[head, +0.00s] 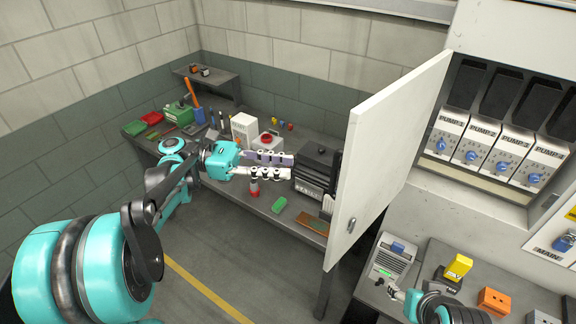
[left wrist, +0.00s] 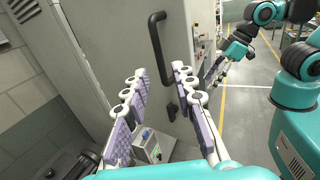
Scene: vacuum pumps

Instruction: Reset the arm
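My left arm reaches in from the left in the head view. Its gripper (head: 290,167) is over the back workbench, left of the open white cabinet door (head: 385,150). In the left wrist view the two padded fingers (left wrist: 157,78) stand apart with nothing between them. The door, with its black handle (left wrist: 155,50), is beyond them; I cannot tell whether the fingers touch it. My right gripper (head: 393,291) is at the lower right, close to a grey device (head: 391,262). It also shows small in the left wrist view (left wrist: 212,78), and its finger opening is unclear.
Pump panels (head: 488,148) are in the open cabinet. Yellow (head: 458,267) and orange (head: 494,301) blocks stand lower right. Floor is clear below the bench.

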